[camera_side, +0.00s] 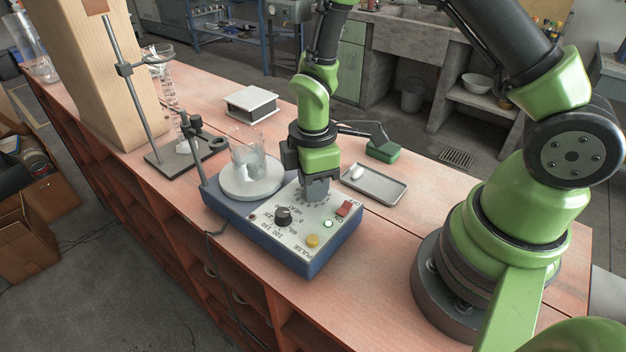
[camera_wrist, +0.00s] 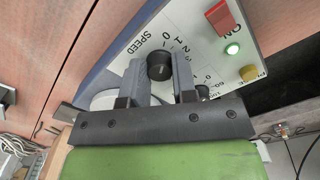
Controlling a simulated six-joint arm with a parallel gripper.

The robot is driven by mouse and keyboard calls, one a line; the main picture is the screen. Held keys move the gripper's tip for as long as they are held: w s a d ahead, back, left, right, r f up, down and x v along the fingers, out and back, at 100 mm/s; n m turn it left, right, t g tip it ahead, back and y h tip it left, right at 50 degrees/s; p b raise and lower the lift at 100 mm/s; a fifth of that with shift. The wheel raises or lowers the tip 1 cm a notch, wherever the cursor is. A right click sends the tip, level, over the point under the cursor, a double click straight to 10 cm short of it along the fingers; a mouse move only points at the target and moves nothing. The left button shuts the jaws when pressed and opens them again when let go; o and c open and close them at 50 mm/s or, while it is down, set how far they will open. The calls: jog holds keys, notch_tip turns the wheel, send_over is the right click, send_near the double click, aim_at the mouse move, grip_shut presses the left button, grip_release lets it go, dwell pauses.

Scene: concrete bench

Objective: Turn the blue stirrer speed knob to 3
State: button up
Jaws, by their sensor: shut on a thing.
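The blue stirrer (camera_side: 290,252) stands on the bench with its white control panel facing up. Its black speed knob (camera_wrist: 160,66) shows in the wrist view beside the word SPEED and printed numbers. My gripper (camera_side: 317,192) points down over the panel and hides this knob in the side view. In the wrist view my gripper (camera_wrist: 160,76) is shut on the speed knob, with one finger on each side. A small pale mark shows on the knob, but I cannot tell which number it points at.
A second black knob (camera_side: 283,215), a red switch (camera_side: 343,208), a lit green lamp (camera_side: 328,224) and a yellow button (camera_side: 312,241) sit close by on the panel. A glass beaker (camera_side: 249,160) stands on the round plate (camera_side: 252,190). A grey tray (camera_side: 385,190) lies right of the stirrer.

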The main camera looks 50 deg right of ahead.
jog(key=m, duration=0.3)
jog(key=shift+m, duration=0.4)
jog(key=m, duration=0.3)
jog(key=shift+m, duration=0.3)
jog(key=m, duration=0.3)
jog(key=shift+m, duration=2.1)
jog(key=o, duration=0.9)
jog(key=shift+o, duration=0.2)
